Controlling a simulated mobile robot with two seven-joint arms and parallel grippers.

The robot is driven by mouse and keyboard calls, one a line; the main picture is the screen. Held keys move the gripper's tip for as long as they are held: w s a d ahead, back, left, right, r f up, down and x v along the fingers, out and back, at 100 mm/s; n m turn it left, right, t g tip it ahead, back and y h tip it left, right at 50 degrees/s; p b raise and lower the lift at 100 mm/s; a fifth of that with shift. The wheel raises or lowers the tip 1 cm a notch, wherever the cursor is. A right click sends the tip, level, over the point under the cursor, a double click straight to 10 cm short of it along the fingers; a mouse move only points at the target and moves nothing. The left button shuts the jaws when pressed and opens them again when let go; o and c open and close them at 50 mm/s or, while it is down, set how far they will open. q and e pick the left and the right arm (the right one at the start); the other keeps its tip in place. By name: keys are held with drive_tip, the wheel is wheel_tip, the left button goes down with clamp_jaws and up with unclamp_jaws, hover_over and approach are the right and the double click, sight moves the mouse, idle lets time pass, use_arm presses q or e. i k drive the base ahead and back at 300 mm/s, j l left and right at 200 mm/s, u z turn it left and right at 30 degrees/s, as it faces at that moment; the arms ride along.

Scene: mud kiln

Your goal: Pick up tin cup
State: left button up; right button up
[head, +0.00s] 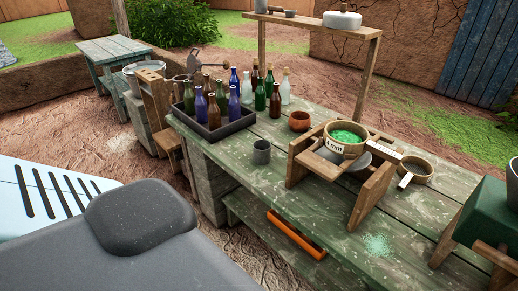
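A small grey cup (261,152), which looks like the tin cup, stands upright near the front edge of the green-painted wooden table (262,188) in the head view. It is to the right of the bottle tray and to the left of a wooden stand. Nothing touches it. Neither of my grippers shows in the head view.
A dark tray (212,132) of several bottles stands left of the cup. A brown bowl (300,121) is behind it. A wooden stand (370,205) with a sieve of green powder (346,136) is to the right.

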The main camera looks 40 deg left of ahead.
sight(261, 148)
drive_tip(key=i+j, duration=0.1)
drive_tip(key=j, duration=1.75)
drive_tip(key=i+z, duration=0.05)
